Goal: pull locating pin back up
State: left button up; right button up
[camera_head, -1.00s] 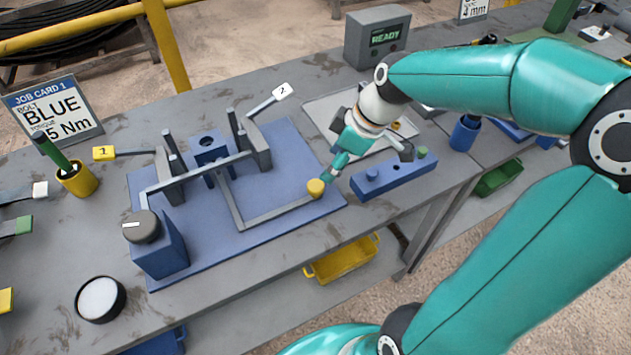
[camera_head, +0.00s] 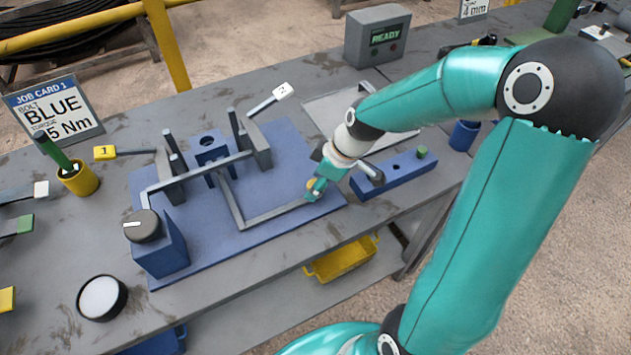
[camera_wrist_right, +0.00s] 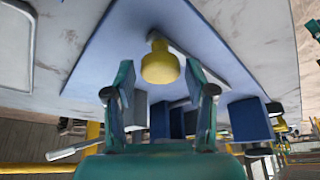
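The locating pin appears to be the piece with the yellow knob (camera_head: 311,185), at the front right corner of a grey bar frame (camera_head: 268,215) on the blue fixture plate (camera_head: 290,150). In the right wrist view the yellow knob (camera_wrist_right: 160,64) stands between my two spread fingers, with gaps on both sides. My right gripper (camera_head: 313,190) points down and left over the knob in the head view and partly hides it. The pin below the knob is mostly hidden. My left gripper is not in view.
Two clamps with tagged handles, yellow (camera_head: 104,152) and white (camera_head: 282,91), stand on the plate. A blue block with a dark dial (camera_head: 143,226) is at front left. A blue holed bar (camera_head: 400,172) and grey tray (camera_head: 320,105) lie close to my right wrist.

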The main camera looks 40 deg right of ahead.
grip_shut()
notch_tip(320, 180, up, 9)
jog(key=p, duration=0.4)
jog(key=shift+w+f, duration=0.1)
jog(key=shift+f, duration=0.05)
jog(key=shift+d, duration=0.15)
jog(key=shift+o, duration=0.3)
grip_release()
jog(key=shift+o, duration=1.5)
jog(key=shift+f, duration=0.1)
jog(key=v, duration=1.2)
